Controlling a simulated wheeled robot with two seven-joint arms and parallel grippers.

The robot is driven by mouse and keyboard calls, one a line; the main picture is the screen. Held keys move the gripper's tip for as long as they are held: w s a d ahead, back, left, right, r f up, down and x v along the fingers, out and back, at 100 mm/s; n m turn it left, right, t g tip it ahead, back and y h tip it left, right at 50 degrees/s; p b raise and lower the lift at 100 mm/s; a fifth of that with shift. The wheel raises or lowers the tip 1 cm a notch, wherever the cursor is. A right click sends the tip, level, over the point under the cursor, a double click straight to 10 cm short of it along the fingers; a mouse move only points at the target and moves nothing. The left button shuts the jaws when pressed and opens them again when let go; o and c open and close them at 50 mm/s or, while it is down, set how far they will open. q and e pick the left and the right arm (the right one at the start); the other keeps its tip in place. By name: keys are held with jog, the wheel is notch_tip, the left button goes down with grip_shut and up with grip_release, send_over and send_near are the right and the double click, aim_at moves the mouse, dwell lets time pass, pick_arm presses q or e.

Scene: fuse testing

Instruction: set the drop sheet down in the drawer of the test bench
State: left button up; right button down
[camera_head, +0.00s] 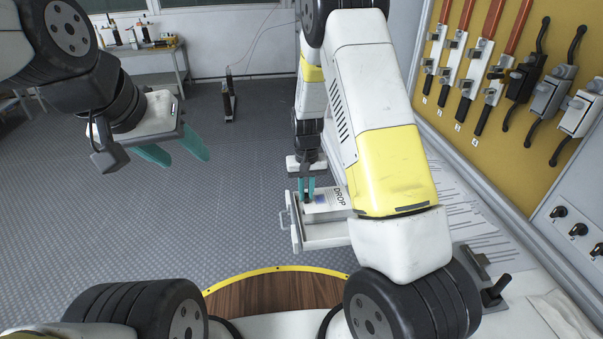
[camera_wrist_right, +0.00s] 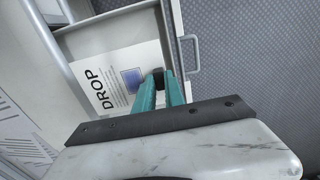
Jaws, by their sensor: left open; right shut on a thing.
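The drop sheet (camera_head: 322,202), a white sheet printed DROP with a small blue-grey square, is at the open drawer (camera_head: 322,236) of the test bench. In the right wrist view the sheet (camera_wrist_right: 116,92) lies within the drawer's outline (camera_wrist_right: 112,28); whether it touches the drawer floor I cannot tell. My right gripper (camera_head: 307,190) points down at the sheet's edge near the drawer front and is shut on it; its teal fingers (camera_wrist_right: 158,80) cover that edge. My left gripper (camera_head: 180,150) is open and empty, in the air far left of the drawer.
The drawer's handle (camera_head: 283,220) faces left, over open grey floor. More printed papers (camera_head: 468,215) lie on the bench top to the right. A yellow panel (camera_head: 465,90) with switches and levers rises behind the bench. A table with tools (camera_head: 150,50) stands at the far left.

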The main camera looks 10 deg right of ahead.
jog(key=shift+f, duration=2.95)
jog(key=shift+f, duration=1.05)
jog(key=c, duration=1.3)
grip_release()
jog(key=shift+c, duration=0.2)
